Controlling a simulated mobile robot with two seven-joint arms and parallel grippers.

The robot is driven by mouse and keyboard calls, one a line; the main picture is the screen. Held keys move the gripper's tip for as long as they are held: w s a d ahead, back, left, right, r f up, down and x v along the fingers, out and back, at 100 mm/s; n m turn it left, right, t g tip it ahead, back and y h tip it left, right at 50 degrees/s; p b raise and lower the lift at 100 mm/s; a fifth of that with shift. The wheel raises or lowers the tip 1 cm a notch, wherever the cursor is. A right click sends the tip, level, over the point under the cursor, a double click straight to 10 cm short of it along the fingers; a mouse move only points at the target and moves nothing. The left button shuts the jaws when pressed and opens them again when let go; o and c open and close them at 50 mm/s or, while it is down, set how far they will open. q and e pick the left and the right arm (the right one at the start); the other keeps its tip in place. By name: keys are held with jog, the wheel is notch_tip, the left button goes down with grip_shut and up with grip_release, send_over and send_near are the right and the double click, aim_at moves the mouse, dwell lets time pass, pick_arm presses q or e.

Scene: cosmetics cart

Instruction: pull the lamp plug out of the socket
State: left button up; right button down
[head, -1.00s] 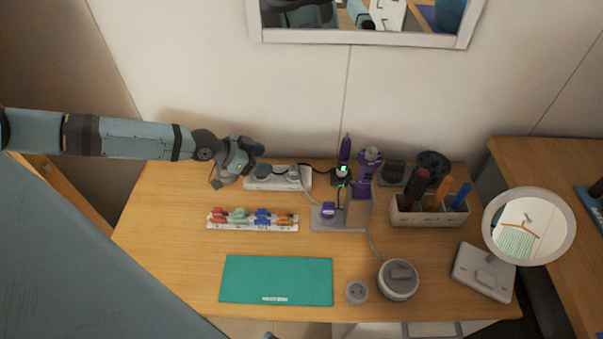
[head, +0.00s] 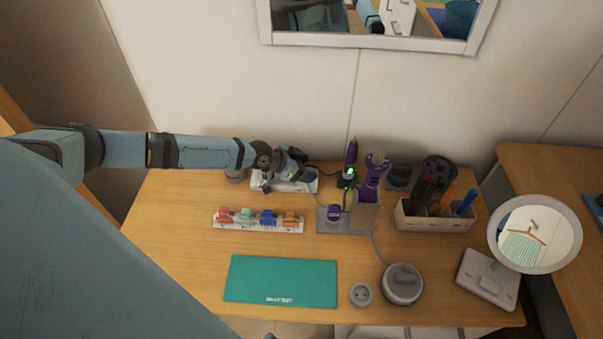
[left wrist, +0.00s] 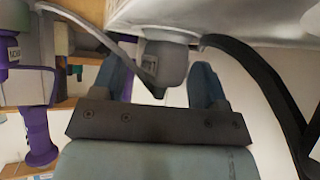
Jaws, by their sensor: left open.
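A white power strip (head: 270,184) lies at the back of the table against the wall. In the left wrist view a grey plug (left wrist: 166,62) sits at the strip (left wrist: 235,22), with a thin grey cord (left wrist: 100,38) leading off left. I cannot tell which device that cord feeds. My right gripper is not in view.
A thick black cord (left wrist: 262,72) curves close to the right finger. Right of the strip stand a purple tool (head: 375,178) and a grey stand (head: 365,214). A row of coloured clips (head: 258,220) lies in front. A round mirror (head: 535,233) stands at right.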

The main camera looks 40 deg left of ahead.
pick_arm(q)
jog(key=shift+w+d+f, duration=0.1)
jog(key=shift+f, duration=0.05)
jog(key=c, duration=1)
